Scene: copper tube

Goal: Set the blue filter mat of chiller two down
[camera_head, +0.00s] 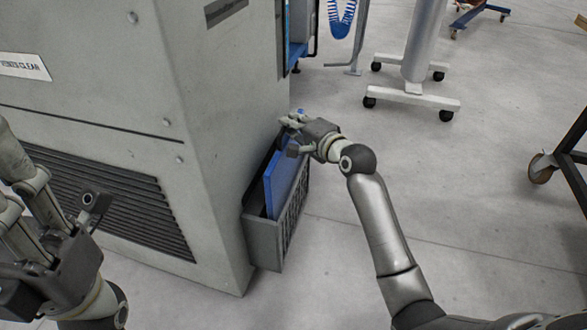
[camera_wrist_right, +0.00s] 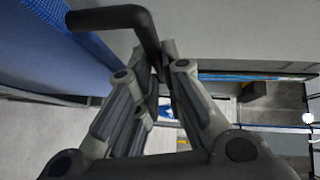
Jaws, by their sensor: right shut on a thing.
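The blue filter mat (camera_head: 286,178) stands on edge, slightly tilted, in a grey slotted holder (camera_head: 264,242) on the side of the grey chiller (camera_head: 220,140). My right gripper (camera_head: 294,130) is at the mat's upper end. In the right wrist view, my right gripper (camera_wrist_right: 157,95) is shut on a bent black handle (camera_wrist_right: 115,17), whose other end reaches the blue mat (camera_wrist_right: 45,45). The mat's lower part is hidden inside the holder. My left gripper (camera_head: 55,215) is at the lower left before the chiller's vent, empty, its fingers apart.
The vent grille (camera_head: 110,205) is on the chiller's front. A white wheeled stand (camera_head: 412,92) is behind, and a dark cart (camera_head: 572,150) is at the right edge. The floor (camera_head: 470,215) right of my right arm is clear.

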